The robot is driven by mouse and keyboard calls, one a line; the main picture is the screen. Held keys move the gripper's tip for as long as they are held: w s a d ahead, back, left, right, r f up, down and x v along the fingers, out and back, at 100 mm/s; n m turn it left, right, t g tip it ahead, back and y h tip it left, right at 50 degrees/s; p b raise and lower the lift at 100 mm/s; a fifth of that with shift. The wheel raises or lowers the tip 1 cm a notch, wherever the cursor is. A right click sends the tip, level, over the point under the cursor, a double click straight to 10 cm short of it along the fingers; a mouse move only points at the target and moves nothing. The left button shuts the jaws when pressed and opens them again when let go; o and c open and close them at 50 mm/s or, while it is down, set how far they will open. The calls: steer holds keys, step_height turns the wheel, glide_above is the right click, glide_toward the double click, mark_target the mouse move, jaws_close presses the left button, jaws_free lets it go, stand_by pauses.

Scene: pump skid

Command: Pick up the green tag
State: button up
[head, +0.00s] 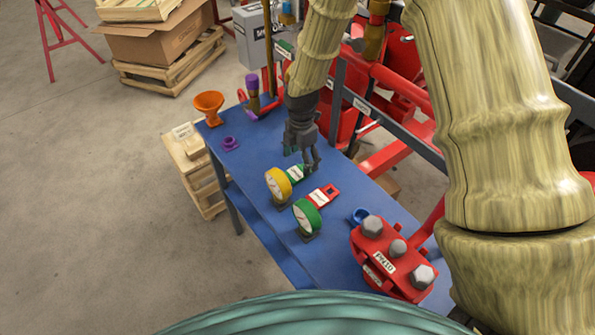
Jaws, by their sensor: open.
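A green tag (297,173) with a white label lies on the blue bench, just behind the yellow gauge and partly hidden by it. My gripper (304,161) is open and points down over the bench, with its fingertips right at the green tag's far end. I cannot tell whether the fingers touch the tag or are around it. A red tag (323,195) with a white label lies to the right of the green one.
A yellow gauge (278,183) and a green gauge (307,216) stand close in front. The blue bench (245,165) also holds an orange funnel (209,106), a purple part (230,143), a blue ring (360,216) and a red bolted block (388,262). Red pipework stands behind.

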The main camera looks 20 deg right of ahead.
mark_target(302, 167)
steer(key=shift+w+d+f, duration=0.1)
steer(key=shift+w+f, duration=0.1)
steer(key=shift+f, duration=0.15)
steer(key=shift+s+f+p, duration=0.15)
steer(key=shift+f+p, duration=0.15)
steer(key=shift+p, duration=0.2)
steer(key=shift+s+f, duration=0.25)
steer(key=shift+f, duration=0.05)
steer(key=shift+s+f, duration=0.15)
steer(key=shift+s, duration=0.6)
steer(key=shift+w+f, duration=0.6)
steer(key=shift+w, duration=0.1)
steer(key=shift+c, duration=0.4)
steer(key=shift+s+r, duration=0.3)
steer(key=c, duration=1)
steer(key=shift+w+f, duration=0.1)
